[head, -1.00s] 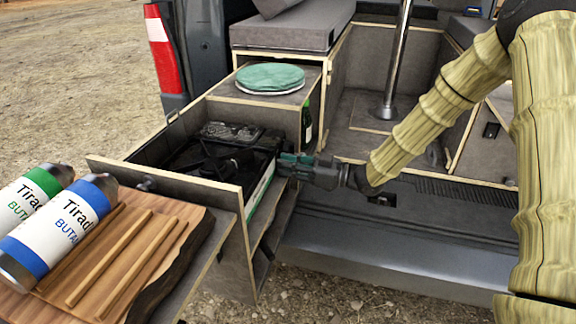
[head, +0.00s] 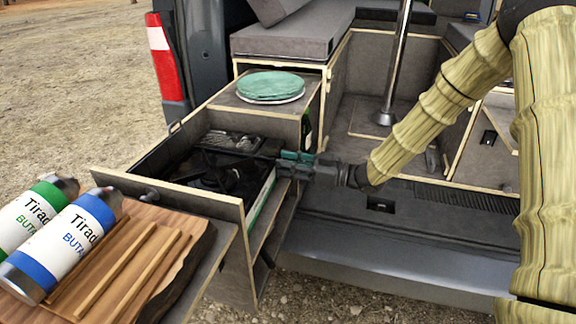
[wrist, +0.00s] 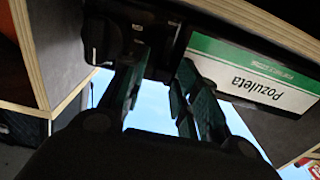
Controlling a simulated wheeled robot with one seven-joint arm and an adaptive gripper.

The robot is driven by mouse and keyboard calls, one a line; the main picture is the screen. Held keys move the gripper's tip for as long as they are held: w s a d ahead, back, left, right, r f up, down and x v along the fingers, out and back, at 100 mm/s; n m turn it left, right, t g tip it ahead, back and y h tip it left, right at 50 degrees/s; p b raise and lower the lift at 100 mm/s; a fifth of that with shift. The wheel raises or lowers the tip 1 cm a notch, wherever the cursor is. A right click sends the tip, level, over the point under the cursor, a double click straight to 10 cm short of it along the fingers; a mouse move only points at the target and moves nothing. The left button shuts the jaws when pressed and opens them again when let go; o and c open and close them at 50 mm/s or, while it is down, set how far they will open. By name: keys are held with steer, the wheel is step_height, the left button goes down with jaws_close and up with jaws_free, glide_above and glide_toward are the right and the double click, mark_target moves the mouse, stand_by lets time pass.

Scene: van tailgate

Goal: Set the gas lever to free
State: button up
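The black gas stove (head: 225,172) sits inside the pulled-out drawer (head: 178,195). In the wrist view its dark front shows a round knob (wrist: 98,42) at upper left and a green-and-white label (wrist: 250,77) at right. My gripper (head: 284,163) reaches over the drawer's right side, at the stove's side. In the wrist view my gripper (wrist: 163,66) has its two green-black fingers apart, with the tips close to the dark stove front between knob and label. A small dark part lies near the tips; I cannot tell for sure whether it is the gas lever or whether it is touched.
Two butane cans (head: 66,238) lie on a wooden board (head: 185,255) at the front left. Green plates (head: 270,86) are stacked on the cabinet top behind the drawer. A metal post (head: 395,70) stands in the van to the right of my gripper.

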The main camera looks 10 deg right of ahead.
steer(key=shift+f, duration=0.1)
steer(key=v, duration=1.2)
stand_by(0.4)
steer(key=s+a+f+m+h+p, duration=0.2)
steer(key=s+f+m+h, duration=0.1)
steer(key=f, duration=0.4)
steer(key=s+a+f+m+g+h+p, duration=0.1)
steer(key=s+a+f+m+h+p, duration=0.15)
steer(key=f, duration=0.45)
steer(key=s+a+f+m+h+p, duration=0.1)
steer(key=s+f+m+h+p, duration=0.2)
steer(key=f, duration=0.4)
steer(key=s+f+m+g+h+p, duration=0.1)
steer(key=s+f+m+g+h, duration=0.1)
steer(key=s, duration=1.3)
steer(key=s+f+m+g+h+p, duration=0.2)
steer(key=s+f+g+h, duration=0.3)
steer(key=s, duration=1)
step_height(320, 180, down, 2)
steer(key=shift+d+f+g, duration=0.25)
steer(key=shift+d+g, duration=0.15)
steer(key=shift+g, duration=0.1)
